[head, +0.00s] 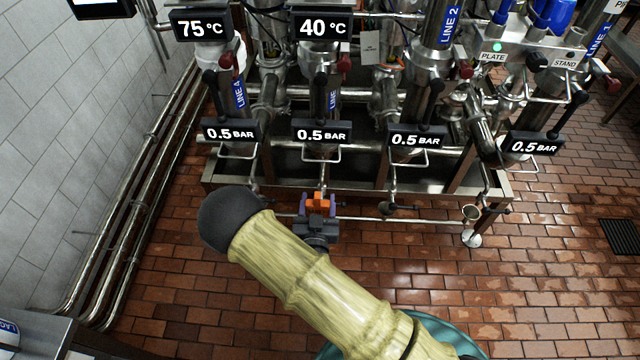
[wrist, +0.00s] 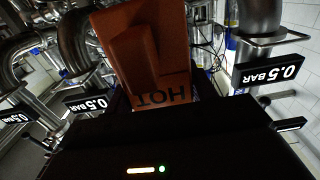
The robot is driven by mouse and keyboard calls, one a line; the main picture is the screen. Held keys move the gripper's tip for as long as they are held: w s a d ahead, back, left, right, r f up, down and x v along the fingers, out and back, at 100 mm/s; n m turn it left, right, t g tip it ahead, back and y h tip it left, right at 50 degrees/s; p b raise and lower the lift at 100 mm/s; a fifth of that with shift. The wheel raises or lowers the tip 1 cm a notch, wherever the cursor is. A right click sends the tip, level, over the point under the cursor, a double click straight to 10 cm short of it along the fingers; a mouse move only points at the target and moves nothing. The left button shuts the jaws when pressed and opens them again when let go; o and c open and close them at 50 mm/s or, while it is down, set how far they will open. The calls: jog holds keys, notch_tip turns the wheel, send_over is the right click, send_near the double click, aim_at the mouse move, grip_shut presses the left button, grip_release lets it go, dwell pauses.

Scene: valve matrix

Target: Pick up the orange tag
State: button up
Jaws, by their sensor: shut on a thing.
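The orange tag (head: 318,201) is small in the head view, at the front of the valve frame below the middle 0.5 BAR sign. In the wrist view the orange tag (wrist: 150,50) is large and close, with the letters HOT on it upside down. My gripper (head: 318,210) is shut on the tag, which stands up out of the jaws. In the wrist view the dark gripper body hides the tag's lower end. My yellow-sleeved arm crosses the lower middle of the head view.
The steel valve frame (head: 350,185) with pipes, black-handled valves and signs stands right behind the gripper. A thin horizontal pipe (head: 400,219) runs at the tag's height toward a small funnel (head: 470,214) at right. The brick floor (head: 540,290) in front is clear.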

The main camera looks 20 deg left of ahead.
aim_at(318, 211)
jog(key=v, duration=0.5)
jog(key=shift+s+b, duration=0.2)
jog(key=shift+b, duration=0.2)
